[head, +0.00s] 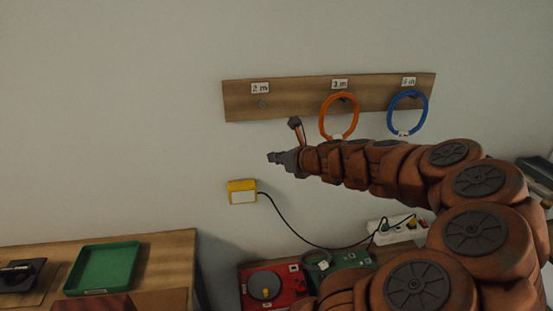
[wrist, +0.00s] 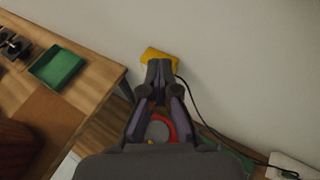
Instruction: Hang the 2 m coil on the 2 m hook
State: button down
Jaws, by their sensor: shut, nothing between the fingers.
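The wooden hook board (head: 300,108) is on the wall, with a 2 m label (head: 260,88) at its left. The 2 m hook (head: 262,104) below that label is bare. A dark green ring (head: 317,257) with a white tag, probably the 2 m coil, lies low near the red device; its tag is unreadable. My gripper (head: 272,158) is shut and empty, in front of the wall below the 2 m hook and above the yellow box. In the wrist view, its closed fingers (wrist: 160,68) overlap the yellow box in the picture.
An orange coil (head: 321,120) hangs under the 3 m label, and a blue coil (head: 425,107) at the right hook. The yellow box (head: 242,192) has a black cable to a white power strip (head: 397,231). A table with a green tray (head: 101,268) stands at lower left.

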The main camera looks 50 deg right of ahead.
jog(key=w+d+f, duration=0.2)
jog(key=w+d, duration=0.3)
jog(key=w, duration=0.2)
jog(key=shift+d, duration=0.2)
dwell(1.3)
jog(key=shift+f, duration=0.1)
dwell(0.5)
jog(key=shift+c, duration=1.6)
grip_release()
jog(key=shift+f, duration=0.1)
notch_tip(320, 180, down, 7)
jog(key=b, duration=0.3)
dwell(0.6)
